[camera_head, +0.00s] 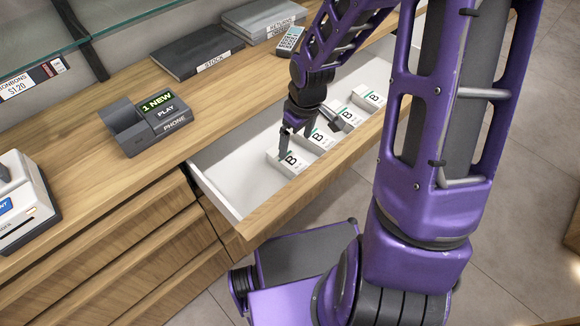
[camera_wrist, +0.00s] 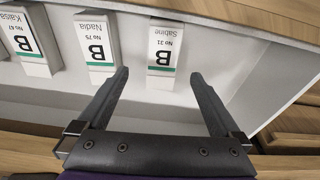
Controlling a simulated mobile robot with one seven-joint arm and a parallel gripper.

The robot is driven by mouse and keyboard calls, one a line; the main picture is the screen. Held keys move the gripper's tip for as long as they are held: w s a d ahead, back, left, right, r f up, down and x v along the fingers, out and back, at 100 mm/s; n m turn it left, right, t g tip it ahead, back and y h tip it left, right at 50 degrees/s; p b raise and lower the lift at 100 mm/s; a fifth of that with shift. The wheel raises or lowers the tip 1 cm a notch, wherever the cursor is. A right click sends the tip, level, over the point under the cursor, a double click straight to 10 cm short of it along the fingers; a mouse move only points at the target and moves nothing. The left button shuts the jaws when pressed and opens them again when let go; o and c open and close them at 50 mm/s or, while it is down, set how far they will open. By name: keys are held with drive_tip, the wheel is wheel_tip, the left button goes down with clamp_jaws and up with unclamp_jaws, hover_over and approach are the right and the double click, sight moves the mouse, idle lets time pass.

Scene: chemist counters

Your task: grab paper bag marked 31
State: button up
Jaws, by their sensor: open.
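The paper bag marked No 31 Sabine (camera_wrist: 163,56) is a small white packet with a black B and a green band. It lies in the open drawer, upside down in the wrist view, and is the rightmost packet there. In the head view the front-most packet (camera_head: 288,163), at the drawer's left, sits just below my gripper (camera_head: 291,147); its number is too small to read there. My gripper also shows in the wrist view (camera_wrist: 161,80). It is open and empty, with the No 31 bag between and a little beyond its fingertips.
In the wrist view, the No 75 Nadia bag (camera_wrist: 97,45) and No 47 Kaisa bag (camera_wrist: 28,40) stand in the same row. The drawer's front wall (camera_head: 325,163) and white side wall (camera_head: 213,192) are close. A phone (camera_head: 147,125) sits on the counter.

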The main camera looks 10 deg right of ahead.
sight(289, 160)
drive_tip(key=f, duration=0.3)
drive_tip(key=f+b, duration=0.1)
drive_tip(key=shift+w+a+f, duration=0.15)
drive_tip(key=shift+w+f, duration=0.1)
drive_tip(key=shift+w, duration=0.05)
drive_tip(key=f, duration=0.1)
drive_tip(key=f+b, duration=0.1)
drive_tip(key=f, duration=0.1)
drive_tip(key=a+f+b, duration=0.1)
drive_tip(key=f, duration=0.1)
drive_tip(key=shift+w+f, duration=0.1)
drive_tip(key=shift+w, duration=0.15)
drive_tip(key=c, duration=1.5)
